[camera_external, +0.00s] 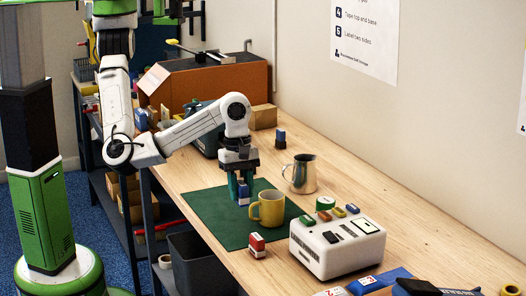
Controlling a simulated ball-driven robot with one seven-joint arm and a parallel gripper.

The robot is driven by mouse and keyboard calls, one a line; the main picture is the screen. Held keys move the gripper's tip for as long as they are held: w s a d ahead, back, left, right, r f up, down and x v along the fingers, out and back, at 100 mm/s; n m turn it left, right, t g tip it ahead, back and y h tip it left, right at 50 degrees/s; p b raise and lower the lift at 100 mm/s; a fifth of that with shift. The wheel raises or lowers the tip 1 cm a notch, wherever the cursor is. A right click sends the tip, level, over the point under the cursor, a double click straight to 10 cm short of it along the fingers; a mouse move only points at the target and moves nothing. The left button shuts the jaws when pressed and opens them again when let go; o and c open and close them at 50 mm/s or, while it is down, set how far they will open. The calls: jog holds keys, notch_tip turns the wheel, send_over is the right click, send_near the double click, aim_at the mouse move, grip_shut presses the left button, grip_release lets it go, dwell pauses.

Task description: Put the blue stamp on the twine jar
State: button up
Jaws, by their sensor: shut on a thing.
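My gripper (241,194) points straight down over the green mat, with its teal fingers shut on a small blue stamp (243,198) with a pale label. The stamp is upright, just left of the yellow mug (268,210); I cannot tell whether it touches the mat. Another small block, blue with a dark top (280,138), stands farther back near the wall. I cannot make out a twine jar for sure. A round green-and-white thing (325,203) shows behind the white machine, partly hidden by it.
The green mat (208,205) lies on the wooden bench. A metal pitcher (301,174) stands behind the mug, a red-and-white stamp (257,245) at the mat's front edge. A white machine (338,248) carries several small coloured pieces. A large carton (215,83) stands at the back. Bench along the wall is fairly clear.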

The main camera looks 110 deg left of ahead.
jog(key=w+a+r+m+b, duration=0.2)
jog(key=a+r, duration=0.1)
jog(key=a, duration=0.8)
jog(key=w+a+r+m+b, duration=0.2)
jog(key=a+r, duration=0.1)
jog(key=a, duration=0.8)
jog(key=b, duration=0.4)
send_near(326, 201)
jog(key=shift+s+d+f+g, duration=0.15)
jog(key=shift+s+f+g, duration=0.15)
jog(key=shift+s+f, duration=0.2)
jog(key=shift+w, duration=0.35)
jog(key=shift+w+f, duration=0.5)
jog(key=shift+f, duration=0.15)
jog(key=shift+f+p, duration=0.55)
jog(key=shift+f, duration=1)
jog(key=shift+f, duration=0.1)
